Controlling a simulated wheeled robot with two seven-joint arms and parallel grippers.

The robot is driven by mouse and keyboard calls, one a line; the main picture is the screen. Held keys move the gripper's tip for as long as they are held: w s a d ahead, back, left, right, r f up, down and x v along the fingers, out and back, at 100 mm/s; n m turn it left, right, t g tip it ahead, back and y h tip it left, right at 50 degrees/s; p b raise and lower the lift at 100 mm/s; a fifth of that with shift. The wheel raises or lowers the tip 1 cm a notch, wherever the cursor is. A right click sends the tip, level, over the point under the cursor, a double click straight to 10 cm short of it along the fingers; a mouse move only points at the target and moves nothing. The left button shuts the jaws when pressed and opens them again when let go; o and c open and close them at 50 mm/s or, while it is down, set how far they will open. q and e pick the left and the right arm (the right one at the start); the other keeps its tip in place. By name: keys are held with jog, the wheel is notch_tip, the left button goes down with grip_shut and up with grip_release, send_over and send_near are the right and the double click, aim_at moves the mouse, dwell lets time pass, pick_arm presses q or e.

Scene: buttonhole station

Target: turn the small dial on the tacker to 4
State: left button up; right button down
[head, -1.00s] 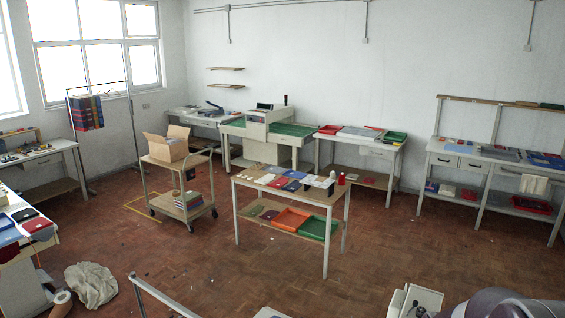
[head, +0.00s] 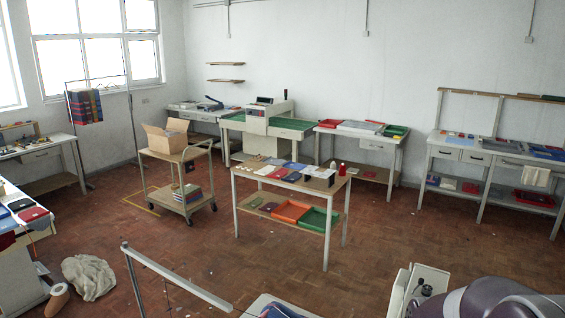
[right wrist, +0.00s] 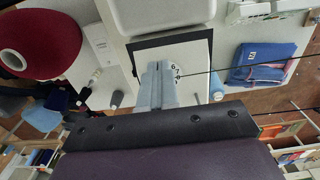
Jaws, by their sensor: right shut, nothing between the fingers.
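The tacker (head: 418,292) is a pale machine at the bottom of the head view, left of my right arm. In the right wrist view its pale body (right wrist: 160,14) is at the top, with a white panel in a dark border below it. A small white dial (right wrist: 175,71) with black numerals, seemingly 6, 7 and 8, shows just right of my fingertips. My right gripper (right wrist: 160,66) is shut and empty, with its tips beside or over the dial. The fingers hide part of it, and I cannot tell whether they touch. My left gripper is not in view.
A red thread cone (right wrist: 40,45) stands left in the wrist view, and folded blue cloth (right wrist: 262,62) lies right. A thin dark rod or cord crosses near the dial. In the head view, a metal rail (head: 175,275) is front left, and a centre table (head: 240,170) stands beyond open floor.

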jog(key=shift+f, duration=0.55)
jog(key=shift+w+d+r, duration=0.1)
jog(key=shift+w+r, duration=0.1)
jog(key=shift+w, duration=0.05)
dwell(0.4)
jog(key=shift+r+p, duration=0.1)
jog(key=shift+p, duration=0.3)
jog(key=shift+w, duration=0.1)
jog(key=shift+s+a, duration=0.2)
jog(key=shift+s, duration=0.05)
jog(key=shift+p, duration=0.4)
notch_tip(320, 180, up, 6)
jog(key=p, duration=0.5)
jog(key=shift+s+p, duration=0.1)
jog(key=shift+p, duration=0.25)
jog(key=shift+f, duration=0.25)
